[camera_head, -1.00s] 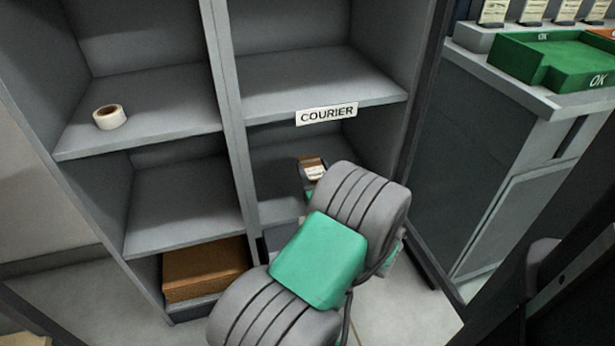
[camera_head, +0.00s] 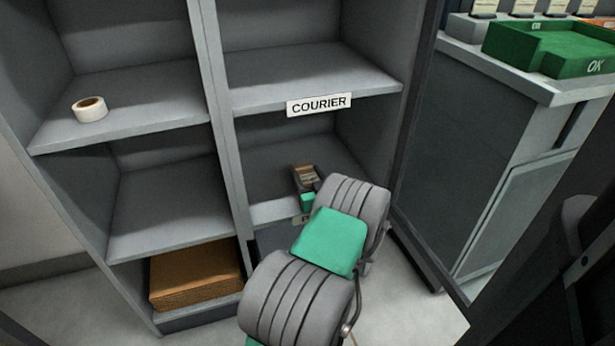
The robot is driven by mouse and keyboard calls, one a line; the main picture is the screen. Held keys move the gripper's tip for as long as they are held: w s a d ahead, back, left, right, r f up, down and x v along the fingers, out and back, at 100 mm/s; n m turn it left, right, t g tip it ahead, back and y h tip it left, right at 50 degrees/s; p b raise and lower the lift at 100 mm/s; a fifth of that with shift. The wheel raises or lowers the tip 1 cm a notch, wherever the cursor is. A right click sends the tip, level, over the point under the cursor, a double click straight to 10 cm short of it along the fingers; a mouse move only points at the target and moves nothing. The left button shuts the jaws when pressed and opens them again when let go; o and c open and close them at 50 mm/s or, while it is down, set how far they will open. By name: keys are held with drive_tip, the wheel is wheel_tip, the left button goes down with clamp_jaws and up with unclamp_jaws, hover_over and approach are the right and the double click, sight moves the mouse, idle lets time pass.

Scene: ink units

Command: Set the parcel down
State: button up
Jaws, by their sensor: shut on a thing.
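A small brown parcel (camera_head: 304,172) with a pale label is in the head view, in the right-hand shelf compartment below the COURIER sign (camera_head: 319,104). My gripper (camera_head: 305,179) is shut on it, with dark fingers at its sides. The parcel shows against the compartment's shelf board (camera_head: 270,170). I cannot tell whether it touches the board.
A tape roll (camera_head: 90,109) lies on the upper left shelf. A brown box (camera_head: 196,276) sits in the bottom left compartment. A divider (camera_head: 214,130) stands left of my gripper. At right, a counter (camera_head: 550,92) carries a green OK tray (camera_head: 560,47).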

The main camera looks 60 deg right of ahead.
drive_tip(key=o, duration=1.6)
drive_tip(key=shift+f, duration=0.1)
drive_tip(key=shift+r+p, duration=0.35)
drive_tip(key=shift+p, duration=0.05)
drive_tip(key=p+v, duration=0.1)
drive_tip(key=v, duration=1.1)
drive_tip(key=shift+f, duration=0.15)
